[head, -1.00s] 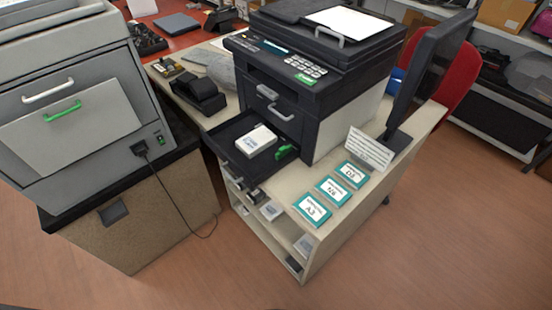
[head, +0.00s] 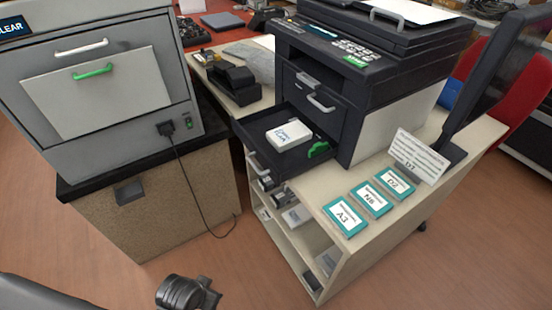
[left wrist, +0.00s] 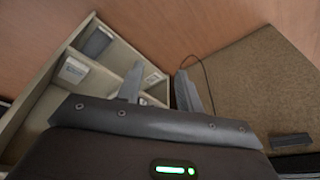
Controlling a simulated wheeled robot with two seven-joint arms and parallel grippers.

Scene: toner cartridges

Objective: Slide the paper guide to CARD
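The paper guide appears to be the small green piece (head: 318,149) in the right front part of the printer's pulled-out black tray (head: 262,158). A white stack of paper or cards (head: 289,134) lies in the tray beside it. CARD lettering is too small to read for sure. My left gripper (left wrist: 160,72) shows in the left wrist view with its two fingers apart and nothing between them. It points down toward the shelves and floor, away from the guide. Dark parts of my left arm show at the head view's bottom left. My right gripper is out of view.
The black printer (head: 365,85) stands on a shelf cabinet with three teal-edged packs (head: 371,199), a white sign (head: 418,156) and a monitor (head: 500,75). A grey machine (head: 100,80) with a green handle stands left on a cabinet, its cable hanging. Floor in front is clear.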

